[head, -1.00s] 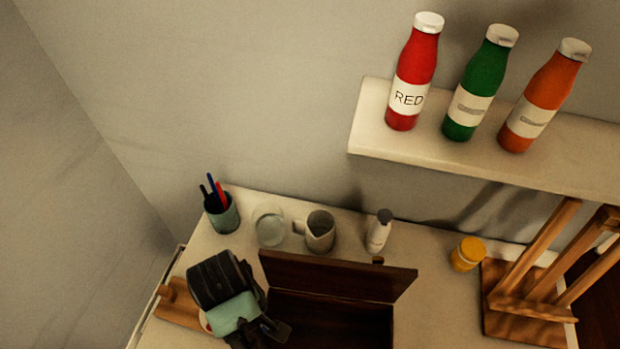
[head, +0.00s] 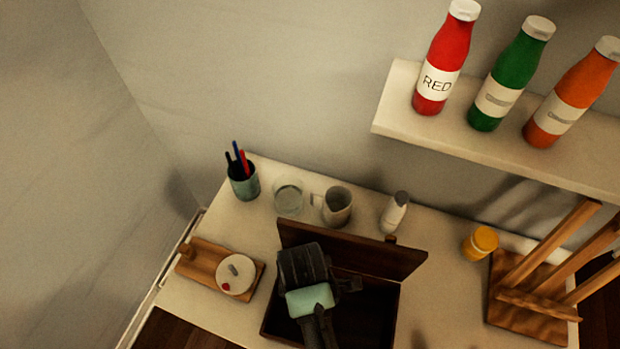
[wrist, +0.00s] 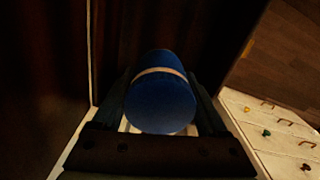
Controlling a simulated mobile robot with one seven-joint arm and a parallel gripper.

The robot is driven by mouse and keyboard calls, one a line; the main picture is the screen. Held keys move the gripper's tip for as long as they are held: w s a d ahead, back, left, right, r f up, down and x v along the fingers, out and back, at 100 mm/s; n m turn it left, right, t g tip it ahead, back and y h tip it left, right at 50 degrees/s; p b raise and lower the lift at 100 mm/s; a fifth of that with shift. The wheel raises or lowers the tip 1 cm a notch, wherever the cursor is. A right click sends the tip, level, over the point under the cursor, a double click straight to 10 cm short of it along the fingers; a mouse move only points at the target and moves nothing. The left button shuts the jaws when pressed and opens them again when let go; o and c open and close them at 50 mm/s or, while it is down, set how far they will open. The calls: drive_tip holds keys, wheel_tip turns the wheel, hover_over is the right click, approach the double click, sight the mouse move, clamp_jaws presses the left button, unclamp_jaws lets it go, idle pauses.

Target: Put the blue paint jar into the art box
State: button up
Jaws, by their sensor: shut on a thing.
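The art box (head: 397,312) is a dark wooden box on the white desk, with its lid (head: 375,257) raised at the back. My gripper (wrist: 160,98) is shut on the blue paint jar (wrist: 160,108), a blue cylinder with a pale band, seen between the fingers in the wrist view. In the head view my wrist and gripper are over the left and middle part of the box opening. The jar is hidden there, and its height relative to the rim cannot be told. Dark wood lies behind the jar in the wrist view.
A pen cup (head: 243,182), glass (head: 289,196), jug (head: 337,207) and white bottle (head: 394,213) stand behind the lid. A yellow jar (head: 480,243) and wooden easel (head: 535,290) are right. A board (head: 207,268) with a round white item lies left. A shelf (head: 395,110) holds paint bottles.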

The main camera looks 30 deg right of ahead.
wheel_tip(320, 180, down, 7)
drive_tip(key=shift+r, duration=0.2)
drive_tip(key=shift+f, duration=0.1)
drive_tip(key=o, duration=1.6)
drive_tip(key=shift+c, duration=0.2)
wheel_tip(320, 180, up, 12)
drive_tip(key=shift+r+p, duration=0.1)
drive_tip(key=shift+p, duration=0.25)
